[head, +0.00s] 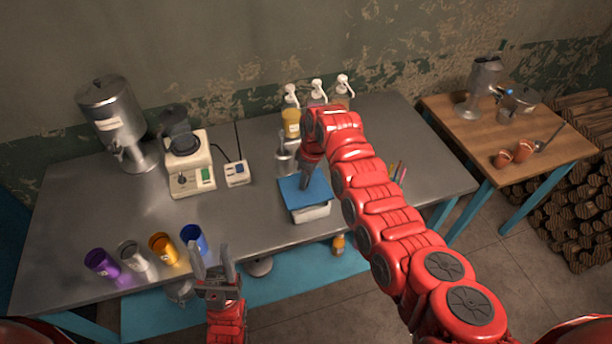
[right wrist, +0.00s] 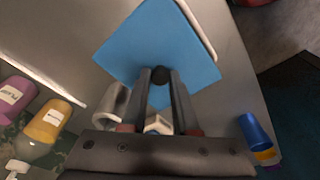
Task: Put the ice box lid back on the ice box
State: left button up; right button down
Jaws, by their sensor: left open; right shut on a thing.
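The ice box lid is a flat blue square (head: 312,194) with a dark knob, which shows in the right wrist view (right wrist: 160,74). My right gripper (head: 307,182) reaches down from above and is shut on that knob. The white ice box (head: 314,213) is directly under the lid near the table's front edge; its front side shows below the lid. In the right wrist view a white rim (right wrist: 196,28) shows past one lid edge. I cannot tell whether the lid rests on the box or hovers just above it. My left gripper (head: 212,258) is open and empty by the table's front edge.
Purple (head: 101,262), steel, orange and blue (head: 194,238) cups stand at the metal table's front left. A blender (head: 188,160) and steel dispenser (head: 118,120) stand behind. Pump bottles (head: 317,92) and a steel cup (head: 285,160) are behind the box. A wooden side table (head: 480,140) is right.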

jog(key=shift+f+b, duration=0.45)
jog(key=c, duration=0.7)
grip_release()
